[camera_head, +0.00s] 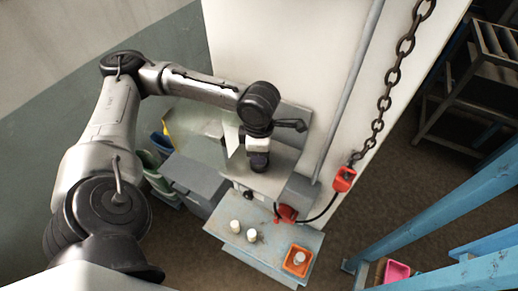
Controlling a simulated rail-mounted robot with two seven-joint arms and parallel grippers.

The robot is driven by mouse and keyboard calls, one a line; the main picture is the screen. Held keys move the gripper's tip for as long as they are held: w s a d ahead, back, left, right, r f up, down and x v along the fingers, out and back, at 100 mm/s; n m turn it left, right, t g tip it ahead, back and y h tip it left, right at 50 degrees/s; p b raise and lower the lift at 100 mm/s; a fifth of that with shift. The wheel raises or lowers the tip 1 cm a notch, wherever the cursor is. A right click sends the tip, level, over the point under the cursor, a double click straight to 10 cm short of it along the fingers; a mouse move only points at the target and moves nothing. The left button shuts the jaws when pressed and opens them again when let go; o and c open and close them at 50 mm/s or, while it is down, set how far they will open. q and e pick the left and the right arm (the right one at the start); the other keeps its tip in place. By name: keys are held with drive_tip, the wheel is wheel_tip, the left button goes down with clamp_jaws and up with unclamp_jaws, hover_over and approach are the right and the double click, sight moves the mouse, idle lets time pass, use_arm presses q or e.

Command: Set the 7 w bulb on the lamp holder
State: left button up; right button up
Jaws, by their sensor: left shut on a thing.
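My left gripper (258,163) is shut above the pale bench top (275,182) by the white wall panel. It points down, and the thing in its jaws is hidden by the gripper and too small to name. Two small white bulb-like pieces (235,226) (252,235) stand on the light blue table. Another whitish piece (299,258) sits in an orange tray (289,266) there. I cannot read any wattage. I cannot tell which thing is the lamp holder. My right gripper is not in view.
The blue table (232,249) stands in front of the pale bench. A grey box (194,180) and green bins (150,165) stand to the left. A chain (385,100) hangs at the right, and blue beams (440,220) cross the lower right.

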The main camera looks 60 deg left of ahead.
use_arm(q)
drive_tip(key=shift+f, duration=0.3)
drive_tip(key=o, duration=0.6)
drive_tip(key=shift+o, duration=0.2)
drive_tip(key=shift+r, duration=0.2)
drive_tip(key=shift+r, duration=5.35)
